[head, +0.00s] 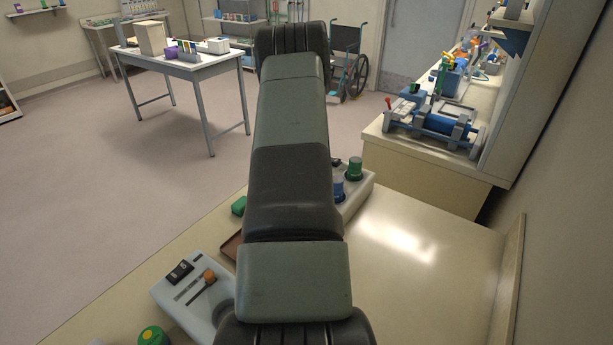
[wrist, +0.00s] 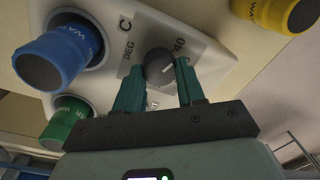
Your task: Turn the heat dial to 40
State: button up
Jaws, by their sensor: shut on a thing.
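In the wrist view, the heat dial (wrist: 157,62) is a dark grey round knob on a pale panel (wrist: 200,66). It carries a short light mark on its face. A printed 40 stands beside it and DEG C is printed on its other side; another number lower down is partly hidden. My gripper (wrist: 160,75) has its two teal fingers on either side of the dial and is shut on it. I cannot tell exactly which number the mark meets. In the head view, my arm hides the gripper and the dial.
A blue cylinder (wrist: 62,58) and a green cylinder (wrist: 68,122) stand close to the dial, and a yellow one (wrist: 285,12) farther off. In the head view, a grey box with an orange-knobbed slider (head: 192,292) is at the lower left. The counter right of my arm (head: 425,250) is clear.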

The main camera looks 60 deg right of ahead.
jog(key=o, duration=1)
jog(key=shift+o, duration=0.2)
jog(key=shift+r, duration=0.1)
notch_tip(320, 180, up, 11)
jog(key=shift+s, duration=0.2)
jog(key=shift+d+f, duration=0.1)
jog(key=shift+f, duration=0.1)
jog(key=f, duration=1.1)
jog(key=shift+w, duration=0.2)
jog(key=shift+r+m, duration=0.1)
jog(key=shift+m, duration=0.2)
